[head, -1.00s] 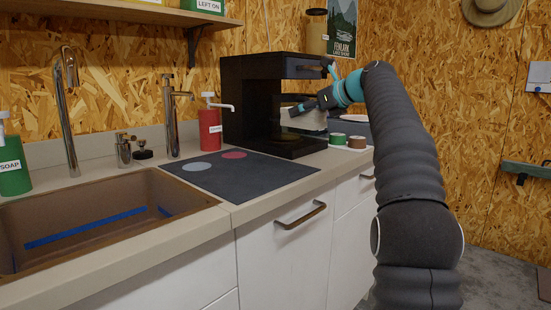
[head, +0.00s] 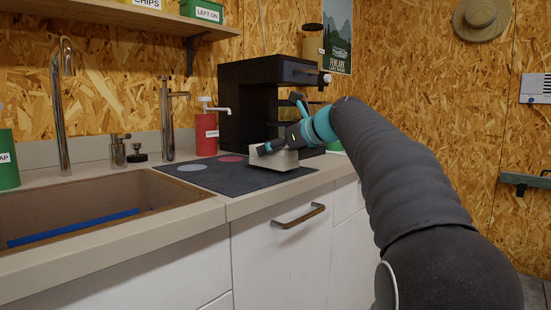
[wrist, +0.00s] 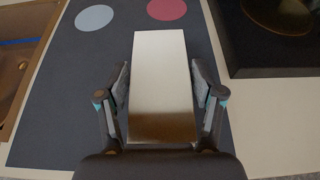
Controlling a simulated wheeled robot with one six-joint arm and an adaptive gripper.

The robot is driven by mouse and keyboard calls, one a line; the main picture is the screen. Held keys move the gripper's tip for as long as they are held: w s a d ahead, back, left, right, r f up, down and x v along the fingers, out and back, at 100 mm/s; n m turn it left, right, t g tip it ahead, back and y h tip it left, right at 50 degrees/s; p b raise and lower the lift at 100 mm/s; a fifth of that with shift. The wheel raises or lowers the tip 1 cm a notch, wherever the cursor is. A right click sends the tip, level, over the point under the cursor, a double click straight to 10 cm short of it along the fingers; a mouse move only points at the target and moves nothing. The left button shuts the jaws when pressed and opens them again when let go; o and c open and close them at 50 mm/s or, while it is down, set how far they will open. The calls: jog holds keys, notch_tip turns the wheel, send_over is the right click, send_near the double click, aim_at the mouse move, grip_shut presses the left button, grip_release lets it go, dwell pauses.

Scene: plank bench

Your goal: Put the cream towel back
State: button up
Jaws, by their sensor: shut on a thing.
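A cream block-shaped thing (head: 273,160), which I take for the cream towel, is between the fingers of my gripper (head: 277,146). In the wrist view my gripper (wrist: 160,82) is shut on the towel (wrist: 160,65), with one finger on each long side. The towel is over the dark mat (head: 230,184), near its right end in the head view. I cannot tell whether the towel touches the mat. A grey disc (wrist: 95,17) and a pink disc (wrist: 166,9) on the mat lie beyond the towel's far end in the wrist view.
A black open-fronted machine (head: 247,100) stands behind the gripper. A red pump bottle (head: 207,135) stands behind the mat. The sink (head: 100,212) is to the left. A drawer handle (head: 298,216) sticks out below the counter edge.

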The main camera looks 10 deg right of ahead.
jog(key=shift+f, duration=0.5)
jog(key=shift+f, duration=0.1)
jog(key=o, duration=1.1)
jog(key=shift+o, duration=0.2)
jog(key=shift+s+d+r, duration=0.15)
jog(key=shift+d+r, duration=0.1)
jog(key=p+v, duration=0.1)
jog(key=v, duration=1)
jog(key=shift+s, duration=0.2)
